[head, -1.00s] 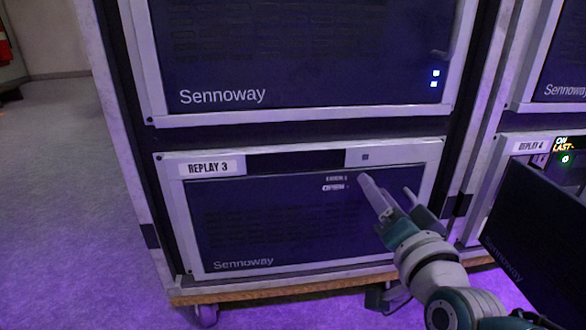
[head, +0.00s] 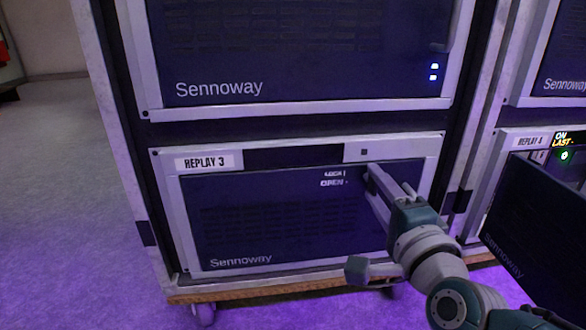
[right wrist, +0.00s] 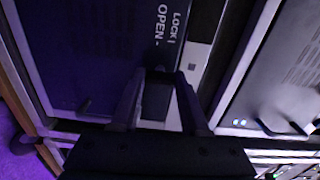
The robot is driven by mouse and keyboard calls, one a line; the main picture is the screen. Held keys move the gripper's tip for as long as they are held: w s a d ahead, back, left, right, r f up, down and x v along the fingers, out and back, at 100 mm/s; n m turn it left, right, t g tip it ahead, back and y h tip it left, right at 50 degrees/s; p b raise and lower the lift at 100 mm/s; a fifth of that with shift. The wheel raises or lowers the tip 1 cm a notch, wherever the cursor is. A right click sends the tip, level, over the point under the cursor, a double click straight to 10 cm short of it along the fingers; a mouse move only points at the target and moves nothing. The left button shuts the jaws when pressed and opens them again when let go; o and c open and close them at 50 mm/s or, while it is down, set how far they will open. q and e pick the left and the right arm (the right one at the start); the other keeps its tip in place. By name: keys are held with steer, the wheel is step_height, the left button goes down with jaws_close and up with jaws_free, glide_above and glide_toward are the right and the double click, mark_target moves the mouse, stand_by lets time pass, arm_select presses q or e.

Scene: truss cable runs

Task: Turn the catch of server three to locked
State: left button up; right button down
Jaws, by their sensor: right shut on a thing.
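Server three, the lower unit labelled REPLAY 3 (head: 208,162), has a dark closed front panel (head: 290,225) in a pale frame. The white words LOCK and OPEN (head: 333,179) are printed near its top right; they also show in the right wrist view (right wrist: 168,30). My right gripper (head: 372,175) reaches in from the lower right, with its fingertips at the panel just right of these words. In the right wrist view the fingers (right wrist: 158,90) are shut on a small dark piece, apparently the catch, beside OPEN. The fingers mostly hide it, so its turn angle cannot be read. My left gripper is out of view.
Another Sennoway unit (head: 300,60) sits directly above. To the right, the dark front of the REPLAY 4 unit (head: 535,215) hangs open near my right arm. The rack stands on a wooden base (head: 250,292) with casters. Clear floor (head: 70,200) lies to the left.

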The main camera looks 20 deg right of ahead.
steer(key=shift+m, duration=0.5)
steer(key=shift+c, duration=2)
jaws_free()
steer(key=shift+s, duration=0.1)
steer(key=shift+s+a+r+p, duration=0.1)
steer(key=shift+s+p, duration=0.2)
steer(key=shift+p, duration=0.05)
steer(key=p+v, duration=0.4)
steer(key=v, duration=0.5)
steer(key=shift+a, duration=0.1)
